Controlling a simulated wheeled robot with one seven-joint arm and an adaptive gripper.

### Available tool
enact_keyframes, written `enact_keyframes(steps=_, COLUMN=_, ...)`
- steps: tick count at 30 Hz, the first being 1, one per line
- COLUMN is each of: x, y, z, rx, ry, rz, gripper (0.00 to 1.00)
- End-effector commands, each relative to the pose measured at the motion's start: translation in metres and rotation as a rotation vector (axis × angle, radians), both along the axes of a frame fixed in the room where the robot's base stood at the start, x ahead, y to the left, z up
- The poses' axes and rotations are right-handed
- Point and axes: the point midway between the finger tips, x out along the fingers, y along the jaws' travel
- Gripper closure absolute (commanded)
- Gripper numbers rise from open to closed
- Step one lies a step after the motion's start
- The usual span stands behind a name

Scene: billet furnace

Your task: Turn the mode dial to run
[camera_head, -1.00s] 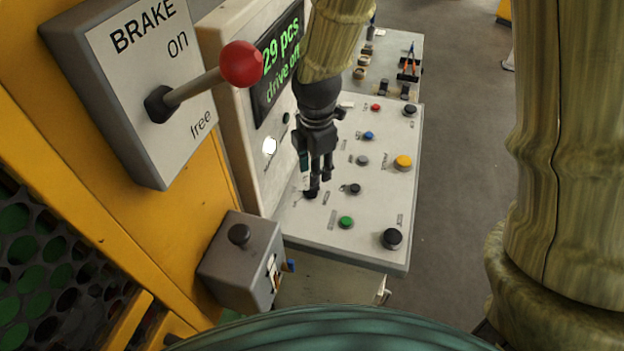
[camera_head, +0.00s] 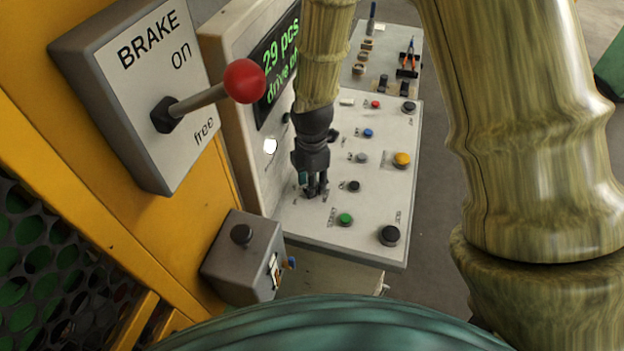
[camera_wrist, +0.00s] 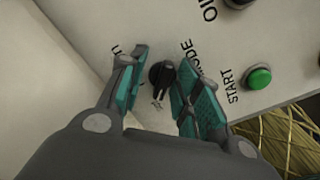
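The mode dial (camera_wrist: 161,75) is a small black knob on the pale sloping panel, beside the printed word MODE in the wrist view. Its bar lies roughly up and down in that view; the small print around it is partly hidden and too small to read surely. My gripper (camera_wrist: 160,64) is open, with one teal-padded finger on each side of the dial and a visible gap to each. In the head view my gripper (camera_head: 313,190) points down at the panel's left part and hides the dial.
The green START button (camera_wrist: 258,78) is right of the dial. The panel (camera_head: 300,225) also bears a black knob (camera_head: 354,186), a yellow button (camera_head: 401,159) and several others. The red-balled brake lever (camera_head: 244,81) and the display housing (camera_head: 228,75) stand left of my arm.

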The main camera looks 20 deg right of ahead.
Motion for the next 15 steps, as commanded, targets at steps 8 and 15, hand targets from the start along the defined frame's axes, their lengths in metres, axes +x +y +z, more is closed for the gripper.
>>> enact_keyframes(steps=8, x=-0.0002, y=0.0, z=0.0009, rx=0.0, ry=0.0, rz=0.0, gripper=0.87)
enact_keyframes(steps=15, x=-0.0003, y=-0.0001, z=0.0006, rx=0.0, ry=0.0, rz=0.0, gripper=1.0)
